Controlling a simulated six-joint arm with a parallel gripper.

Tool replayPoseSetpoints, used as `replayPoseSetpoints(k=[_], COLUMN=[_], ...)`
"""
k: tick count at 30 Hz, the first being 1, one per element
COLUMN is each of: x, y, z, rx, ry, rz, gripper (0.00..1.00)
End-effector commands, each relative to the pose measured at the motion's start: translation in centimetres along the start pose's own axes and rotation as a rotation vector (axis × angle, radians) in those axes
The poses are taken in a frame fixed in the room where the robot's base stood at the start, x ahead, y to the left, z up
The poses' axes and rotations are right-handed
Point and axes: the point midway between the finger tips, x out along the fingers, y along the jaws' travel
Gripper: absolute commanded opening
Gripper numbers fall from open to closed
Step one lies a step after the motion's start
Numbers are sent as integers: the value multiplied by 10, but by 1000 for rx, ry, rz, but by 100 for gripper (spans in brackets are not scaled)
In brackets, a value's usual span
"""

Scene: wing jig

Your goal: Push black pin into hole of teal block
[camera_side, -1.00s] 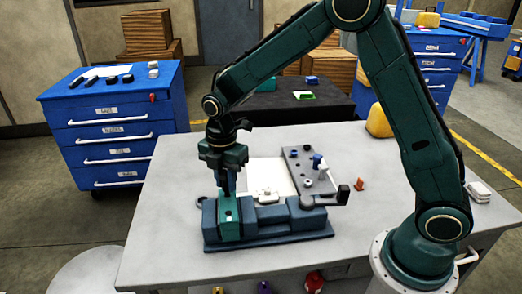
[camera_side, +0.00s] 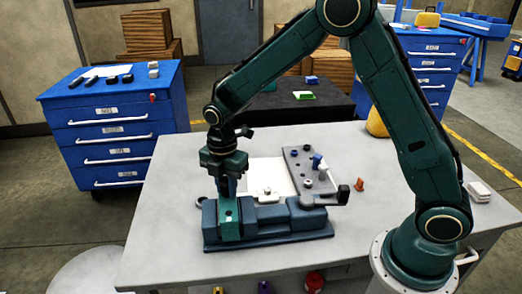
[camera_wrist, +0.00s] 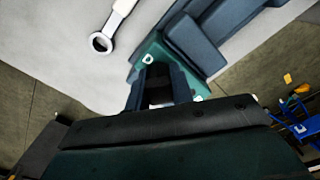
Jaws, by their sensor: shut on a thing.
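The teal block (camera_side: 230,228) is held upright at the left end of a dark blue vise (camera_side: 270,222). In the wrist view the teal block (camera_wrist: 155,50) shows beyond my fingers, with a small white-rimmed mark on its top. My gripper (camera_side: 228,196) points straight down just over the block's top. It is shut on the black pin (camera_wrist: 158,92), of which only a dark part shows between the fingers in the wrist view. The pin's lower end and the hole under it are hidden, so I cannot tell how deep the pin sits.
The vise handle (camera_side: 343,194) sticks out to the right. Behind the vise are a white sheet (camera_side: 258,172) and a grey plate (camera_side: 305,165) with several pegs. A wrench (camera_wrist: 103,40) lies beside the vise in the wrist view. The table's left part is clear.

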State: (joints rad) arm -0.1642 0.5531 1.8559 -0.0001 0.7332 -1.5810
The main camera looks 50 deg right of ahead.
Motion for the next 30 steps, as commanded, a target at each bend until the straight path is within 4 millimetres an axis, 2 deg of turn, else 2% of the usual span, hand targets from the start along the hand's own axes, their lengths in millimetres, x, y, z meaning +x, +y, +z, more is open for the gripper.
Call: replayPoseSetpoints(k=[1,4,5,14,20,26,30], x=[0,0,0,0,-8,-30,-52], y=[0,0,0,0,1,1,1], z=[0,0,0,0,0,0,0], rx=[0,0,0,0,0,0,0], ry=[0,0,0,0,0,0,0], rz=[0,0,0,0,2,4,4], gripper=[27,46,48,48,48,48,48])
